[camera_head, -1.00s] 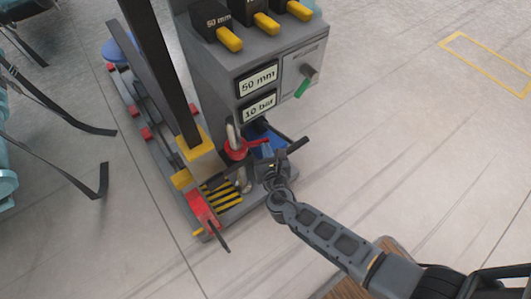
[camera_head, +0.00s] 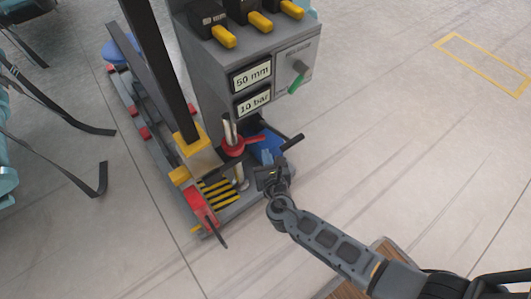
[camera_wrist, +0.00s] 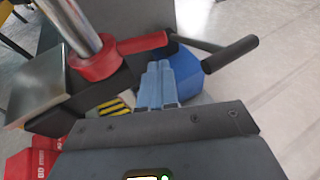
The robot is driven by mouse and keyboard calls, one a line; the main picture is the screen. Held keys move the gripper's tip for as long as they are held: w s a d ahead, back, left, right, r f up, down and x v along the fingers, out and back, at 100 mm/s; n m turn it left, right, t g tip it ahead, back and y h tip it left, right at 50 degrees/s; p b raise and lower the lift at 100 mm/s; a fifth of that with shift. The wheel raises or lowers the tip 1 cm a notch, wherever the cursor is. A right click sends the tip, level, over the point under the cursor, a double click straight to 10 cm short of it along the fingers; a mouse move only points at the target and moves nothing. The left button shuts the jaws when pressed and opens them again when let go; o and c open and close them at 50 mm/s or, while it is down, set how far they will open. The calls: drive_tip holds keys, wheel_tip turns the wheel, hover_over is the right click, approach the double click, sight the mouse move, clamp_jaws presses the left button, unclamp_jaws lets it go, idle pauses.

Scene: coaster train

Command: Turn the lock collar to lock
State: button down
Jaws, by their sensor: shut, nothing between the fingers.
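The lock collar is a red ring (camera_wrist: 95,62) around an upright metal rod (camera_wrist: 72,22), with a red handle (camera_wrist: 142,43) pointing right in the wrist view. My gripper also shows in the head view (camera_head: 266,160), right of the collar.
A black-gripped lever (camera_wrist: 232,53) sticks out to the right, near the fingers. A blue part (camera_wrist: 188,75) lies behind them. The grey machine (camera_head: 228,80) has "50 mm" and "10 bar" displays. A red lever (camera_head: 199,207) is at lower left. Floor to the right is clear.

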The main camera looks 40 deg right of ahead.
drive_tip(key=p+v, duration=0.3)
drive_tip(key=v, duration=0.7)
drive_tip(key=shift+s+d, duration=0.2)
drive_tip(key=shift+d, duration=0.2)
